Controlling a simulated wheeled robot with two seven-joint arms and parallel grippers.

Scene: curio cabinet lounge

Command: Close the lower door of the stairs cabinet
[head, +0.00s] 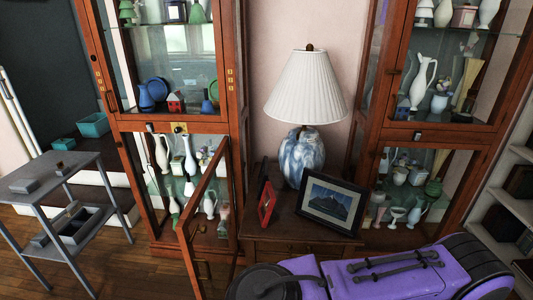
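The wooden cabinet on the left (240,75), beside the white stair steps, has glass doors. Its lower door (205,180) stands open, swung out toward me from the right side of the opening. The door's free edge points toward the bottom of the view, where its lower part runs near or out of the frame. Its upper door looks shut. A purple and black link of my arm crosses the bottom right, to the right of the open door. Neither of my grippers shows.
A low wooden chest (285,232) right of the door carries a lamp (305,105), a red frame (266,205) and a picture frame (334,207). A grey side table (70,165) stands left. The right cabinet (395,70) looks shut. Wooden floor shows between table and door.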

